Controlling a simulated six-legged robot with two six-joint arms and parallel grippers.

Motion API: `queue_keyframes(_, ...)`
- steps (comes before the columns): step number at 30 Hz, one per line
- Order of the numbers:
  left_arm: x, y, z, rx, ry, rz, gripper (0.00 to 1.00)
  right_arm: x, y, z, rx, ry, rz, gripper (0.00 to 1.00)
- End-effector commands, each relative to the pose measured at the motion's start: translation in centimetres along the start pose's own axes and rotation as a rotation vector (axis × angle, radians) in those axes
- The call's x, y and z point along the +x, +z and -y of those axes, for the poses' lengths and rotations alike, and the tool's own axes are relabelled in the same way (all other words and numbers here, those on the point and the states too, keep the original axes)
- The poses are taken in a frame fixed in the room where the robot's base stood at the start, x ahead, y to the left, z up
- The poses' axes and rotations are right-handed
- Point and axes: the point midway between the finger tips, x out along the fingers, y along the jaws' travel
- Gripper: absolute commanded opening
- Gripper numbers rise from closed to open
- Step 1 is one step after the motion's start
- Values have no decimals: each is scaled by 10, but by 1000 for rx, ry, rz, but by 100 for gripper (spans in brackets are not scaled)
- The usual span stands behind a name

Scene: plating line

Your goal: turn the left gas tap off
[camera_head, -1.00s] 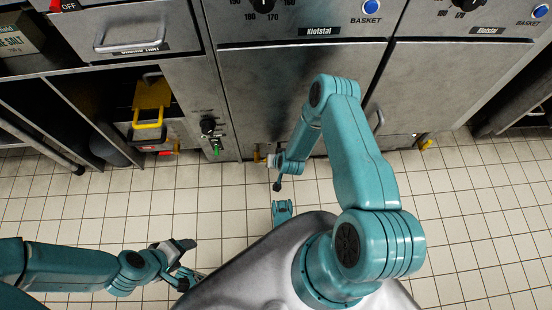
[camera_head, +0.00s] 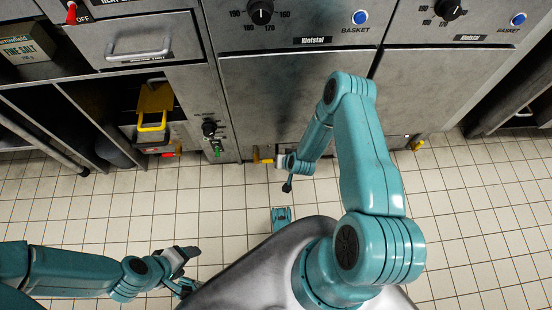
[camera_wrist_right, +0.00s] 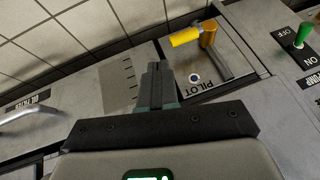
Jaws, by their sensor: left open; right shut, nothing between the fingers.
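The left gas tap (camera_head: 262,158), with a yellow handle, sits low on the front of the left fryer cabinet. In the right wrist view the yellow tap handle (camera_wrist_right: 187,36) points left from a brass body, above a plate marked PILOT. My right gripper (camera_head: 279,160) is just right of the tap in the head view. In the wrist view its fingers (camera_wrist_right: 157,70) are shut and empty, apart from the handle, which is up and to the right. My left gripper (camera_head: 187,267) is open and empty over the floor at lower left.
Another yellow tap (camera_head: 417,145) is low on the right fryer cabinet. The tiled floor (camera_head: 230,190) is open.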

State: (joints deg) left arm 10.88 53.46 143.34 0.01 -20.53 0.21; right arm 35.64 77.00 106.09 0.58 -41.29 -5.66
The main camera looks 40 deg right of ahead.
Motion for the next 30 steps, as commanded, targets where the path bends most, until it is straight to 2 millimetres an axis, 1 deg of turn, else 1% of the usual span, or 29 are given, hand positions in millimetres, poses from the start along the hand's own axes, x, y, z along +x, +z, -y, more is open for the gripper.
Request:
queue_keyframes(1,-6,1,-3,3,0,3,68,-10,-1,-7,2,2,-1,0)
queue_keyframes(4,-11,3,-6,6,1,7,68,-22,1,-20,2,2,0,0)
queue_keyframes(7,-14,4,-7,10,1,10,68,-31,3,-32,2,1,-1,0)
queue_keyframes(11,-16,5,-8,12,1,13,68,-38,6,-40,1,0,-1,0)
queue_keyframes(16,-16,5,-9,12,1,13,68,-40,7,-42,-1,-2,-2,0)
queue_keyframes(30,-16,5,-8,11,1,12,68,-40,9,-41,-3,-3,-1,0)
